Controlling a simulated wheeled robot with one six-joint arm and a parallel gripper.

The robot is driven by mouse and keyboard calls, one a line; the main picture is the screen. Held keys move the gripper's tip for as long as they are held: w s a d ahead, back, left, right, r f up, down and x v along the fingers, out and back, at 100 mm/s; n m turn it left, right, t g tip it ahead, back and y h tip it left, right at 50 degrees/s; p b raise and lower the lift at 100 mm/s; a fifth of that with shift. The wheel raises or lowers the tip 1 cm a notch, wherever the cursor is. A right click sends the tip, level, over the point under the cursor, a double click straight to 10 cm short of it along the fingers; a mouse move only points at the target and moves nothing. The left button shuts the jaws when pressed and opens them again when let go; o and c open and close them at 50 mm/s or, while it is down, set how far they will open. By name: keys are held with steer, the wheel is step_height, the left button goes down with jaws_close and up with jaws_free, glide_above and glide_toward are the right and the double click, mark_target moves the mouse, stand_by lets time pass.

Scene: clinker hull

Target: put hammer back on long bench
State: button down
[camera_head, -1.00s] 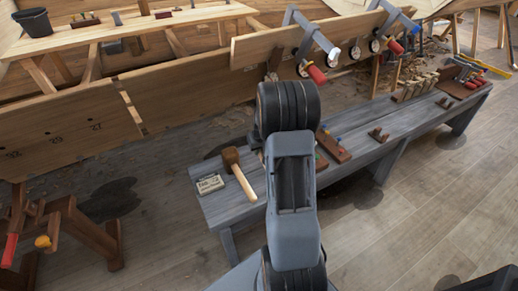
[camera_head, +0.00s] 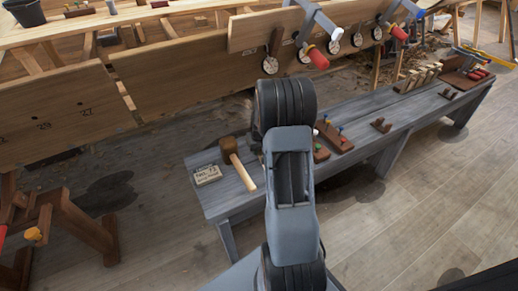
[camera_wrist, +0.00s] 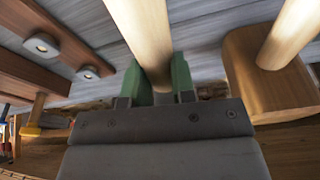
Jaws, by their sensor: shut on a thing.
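My gripper (camera_wrist: 160,82) shows in the wrist view, its two green fingers shut on a pale round wooden handle, the hammer (camera_wrist: 140,30). The hammer's head is hidden. The grey long bench (camera_head: 215,207) runs from the centre to the upper right in the head view. Its top also fills the back of the wrist view (camera_wrist: 205,35). The held handle is over the bench top, between a wooden mallet and a drilled brown rack. I cannot tell whether it touches the bench. In the head view my arm hides the gripper and the hammer.
The wooden mallet (camera_head: 231,152) lies on the bench's near-left end, close to my gripper's right in the wrist view (camera_wrist: 262,80). A small label card (camera_head: 207,175) is beside it. Brown racks (camera_head: 334,137) stand to the right. The planked hull (camera_head: 180,75) with clamps (camera_head: 317,30) rises behind.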

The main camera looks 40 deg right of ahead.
steer(key=shift+f+b, duration=0.4)
steer(key=shift+f, duration=0.05)
steer(key=c, duration=0.9)
jaws_free()
steer(key=shift+o, duration=0.2)
steer(key=p+v, duration=0.2)
steer(key=w+p+v, duration=0.1)
steer(key=p+v, duration=0.1)
steer(key=v, duration=0.1)
steer(key=p+v, duration=0.2)
steer(key=shift+w+d+r, duration=0.2)
steer(key=shift+w+r, duration=0.1)
steer(key=shift+r, duration=0.3)
